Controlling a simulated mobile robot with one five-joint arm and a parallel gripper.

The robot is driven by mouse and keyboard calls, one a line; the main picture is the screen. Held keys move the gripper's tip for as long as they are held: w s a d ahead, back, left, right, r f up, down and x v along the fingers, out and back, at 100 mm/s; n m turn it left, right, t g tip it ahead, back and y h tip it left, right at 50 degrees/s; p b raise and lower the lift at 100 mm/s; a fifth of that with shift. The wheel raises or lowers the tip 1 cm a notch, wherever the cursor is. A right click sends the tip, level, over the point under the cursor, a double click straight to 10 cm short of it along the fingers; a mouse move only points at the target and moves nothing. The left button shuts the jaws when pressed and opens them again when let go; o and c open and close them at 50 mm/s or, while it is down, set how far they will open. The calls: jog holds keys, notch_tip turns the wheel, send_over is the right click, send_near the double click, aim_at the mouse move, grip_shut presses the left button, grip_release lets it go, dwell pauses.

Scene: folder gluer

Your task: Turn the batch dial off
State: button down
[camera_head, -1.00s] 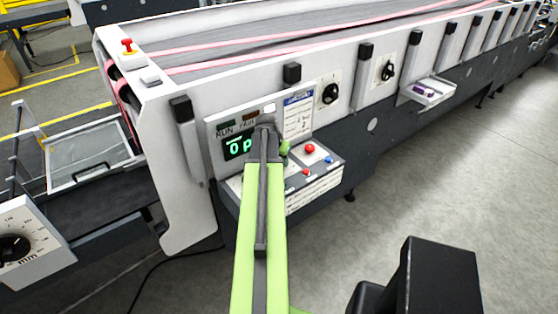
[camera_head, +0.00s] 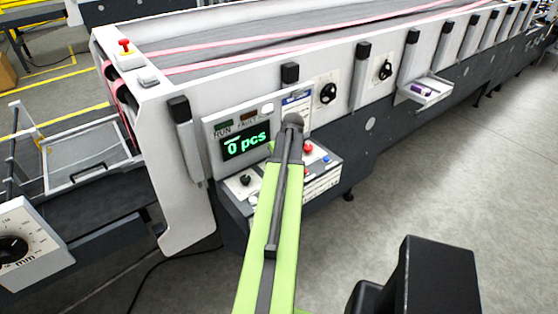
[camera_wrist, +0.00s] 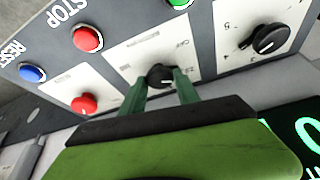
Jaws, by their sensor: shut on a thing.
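The black batch dial (camera_wrist: 160,76) sits on a white label plate in the wrist view, with small printing around it including what looks like OFF. My gripper (camera_wrist: 160,80) has its two green fingers on either side of this dial and is shut on it. The dial's pointer direction is hard to read. In the head view my arm covers the dial and my fingertips. The green display (camera_head: 246,144) reads 0 pcs.
In the wrist view, a second black dial (camera_wrist: 270,39) with numbers lies to the right. A red STOP button (camera_wrist: 88,38), another red knob (camera_wrist: 84,103), a blue RESET button (camera_wrist: 32,72) and a green button (camera_wrist: 178,3) are close by.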

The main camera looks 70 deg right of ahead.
jog(key=n, duration=0.2)
jog(key=n+y, duration=0.2)
jog(key=n, duration=0.1)
jog(key=shift+s+d+n+t, duration=0.15)
jog(key=shift+d+n+t, duration=0.15)
jog(key=shift+t, duration=0.1)
jog(key=n+y, duration=0.2)
jog(key=n, duration=0.3)
jog(key=shift+d, duration=0.1)
jog(key=shift+n, duration=0.3)
jog(key=c, duration=0.9)
grip_release()
jog(key=p+v, duration=1.6)
jog(key=v, duration=0.1)
jog(key=shift+s+d, duration=0.15)
jog(key=shift+r, duration=0.15)
